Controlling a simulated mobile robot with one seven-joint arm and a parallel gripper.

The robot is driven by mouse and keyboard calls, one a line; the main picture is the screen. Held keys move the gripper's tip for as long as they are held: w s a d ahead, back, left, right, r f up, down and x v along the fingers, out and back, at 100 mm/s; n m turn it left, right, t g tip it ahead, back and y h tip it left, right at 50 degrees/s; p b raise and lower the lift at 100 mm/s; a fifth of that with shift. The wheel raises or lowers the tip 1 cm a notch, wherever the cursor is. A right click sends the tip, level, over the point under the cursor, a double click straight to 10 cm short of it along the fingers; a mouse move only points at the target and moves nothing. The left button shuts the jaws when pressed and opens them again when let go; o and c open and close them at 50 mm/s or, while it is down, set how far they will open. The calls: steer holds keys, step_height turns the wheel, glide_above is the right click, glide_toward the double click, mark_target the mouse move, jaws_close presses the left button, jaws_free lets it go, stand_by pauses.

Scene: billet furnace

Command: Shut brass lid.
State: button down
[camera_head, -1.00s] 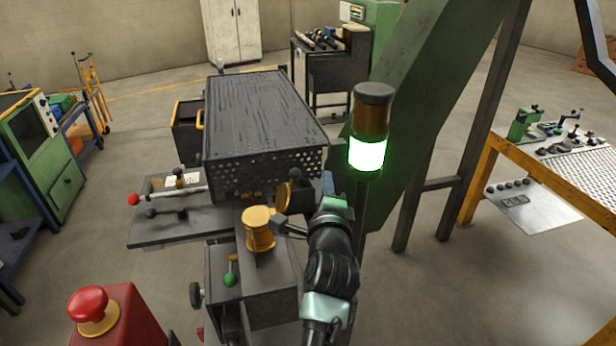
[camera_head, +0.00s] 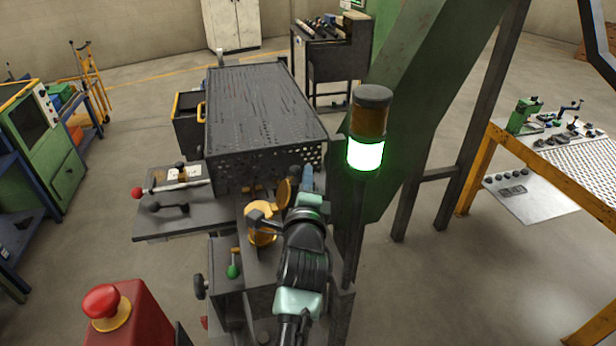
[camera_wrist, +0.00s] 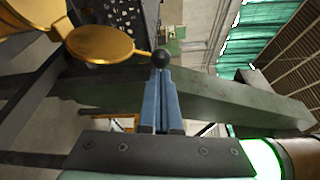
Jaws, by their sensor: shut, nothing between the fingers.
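The brass lid (camera_head: 284,192) stands swung up, open, behind the brass pot (camera_head: 262,236). My arm hides part of the pot. In the wrist view the lid (camera_wrist: 100,44) is a round disc with a thin stem ending in a black ball knob (camera_wrist: 161,58). Part of the brass body (camera_wrist: 25,18) shows at the upper left there. My gripper (camera_head: 307,176) is just right of the lid. In the wrist view my blue fingers (camera_wrist: 160,80) are together and empty, their tips at the ball knob; I cannot tell whether they touch it.
A perforated dark box (camera_head: 262,115) stands right behind the lid. A lit signal lamp (camera_head: 366,153) on a post is close on the right, beside a green beam (camera_head: 415,90). A green-knobbed lever (camera_head: 233,270) is in front, and a red button post (camera_head: 108,310) at lower left.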

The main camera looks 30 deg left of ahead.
mark_target(282, 206)
steer(key=shift+s+a+r+n, duration=0.2)
steer(key=shift+s+a+n, duration=0.15)
steer(key=shift+n, duration=0.15)
steer(key=shift+s+a+r+n+t+b, duration=0.35)
steer(key=shift+s+a+n+t, duration=0.1)
steer(key=shift+n, duration=0.25)
steer(key=s+a+n+b, duration=0.2)
steer(key=n, duration=0.1)
steer(key=shift+s+r+t+y+b, duration=0.15)
steer(key=shift+s+t+y+b, duration=0.05)
steer(key=shift+t+y+b, duration=0.2)
steer(key=s+a+n+b, duration=0.1)
steer(key=n+b, duration=0.1)
steer(key=s+a+n+y+b, duration=0.1)
steer(key=n+b, duration=0.1)
steer(key=s+a+n+y+b, duration=0.1)
steer(key=n+b, duration=0.1)
steer(key=shift+s+a+f+n, duration=0.1)
steer(key=shift+s+f+n, duration=0.2)
steer(key=shift+s+f, duration=0.05)
steer(key=s+a+f+n+g+y+b, duration=0.1)
steer(key=s+a+f+n+y+b, duration=0.2)
steer(key=f+n+b, duration=0.4)
steer(key=shift+s+a+f+n+b, duration=0.2)
steer(key=shift+s+a+n+b, duration=0.75)
steer(key=shift+b, duration=0.55)
steer(key=shift+s+d, duration=0.1)
steer(key=shift+d, duration=0.05)
